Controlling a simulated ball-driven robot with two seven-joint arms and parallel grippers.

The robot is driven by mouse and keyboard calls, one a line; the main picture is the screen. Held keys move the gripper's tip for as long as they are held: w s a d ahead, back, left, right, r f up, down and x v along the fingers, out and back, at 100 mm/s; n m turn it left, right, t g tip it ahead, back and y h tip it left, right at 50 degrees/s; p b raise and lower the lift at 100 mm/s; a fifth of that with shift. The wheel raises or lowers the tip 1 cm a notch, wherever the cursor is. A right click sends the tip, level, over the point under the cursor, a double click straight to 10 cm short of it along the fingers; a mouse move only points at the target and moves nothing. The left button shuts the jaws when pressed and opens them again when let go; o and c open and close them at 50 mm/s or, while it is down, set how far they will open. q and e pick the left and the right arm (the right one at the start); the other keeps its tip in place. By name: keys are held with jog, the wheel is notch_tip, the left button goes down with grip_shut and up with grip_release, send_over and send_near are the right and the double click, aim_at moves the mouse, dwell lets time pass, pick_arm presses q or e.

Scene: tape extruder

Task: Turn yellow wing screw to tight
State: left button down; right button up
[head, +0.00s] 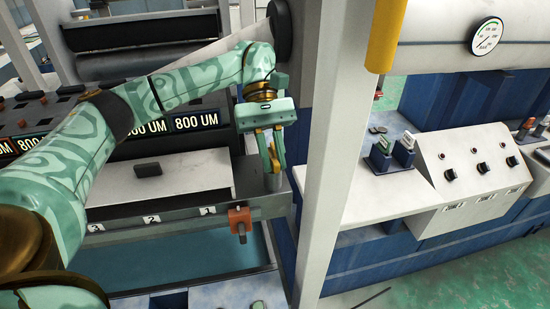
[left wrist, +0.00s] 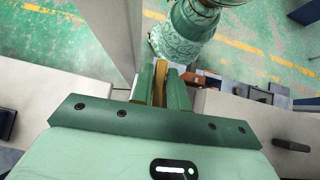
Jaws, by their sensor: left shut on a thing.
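My left gripper (head: 273,165) points down at the right end of the machine's front rail (head: 190,212), beside the white upright post. The yellow wing screw is mostly covered by the fingers. I cannot clearly separate it from the gold finger pads, nor see its turn angle. My right gripper is not in view.
The white upright post (head: 337,130) stands close to the right of my left gripper. An orange clamp-like part (head: 240,219) hangs on the rail below. Displays reading 800 UM (head: 196,121) line the machine behind. A sloped control box (head: 470,165) stands at the right.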

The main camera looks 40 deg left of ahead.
pick_arm(q)
jog(key=shift+a+f+m+g, duration=0.1)
jog(key=shift+f+m+g, duration=0.15)
jog(key=shift+m+g, duration=0.05)
dwell(0.4)
jog(key=c, duration=1.4)
grip_release()
jog(key=shift+w+a, duration=0.1)
jog(key=shift+r, duration=0.1)
jog(key=shift+r, duration=0.2)
jog(key=p+v, duration=0.1)
jog(key=v, duration=0.6)
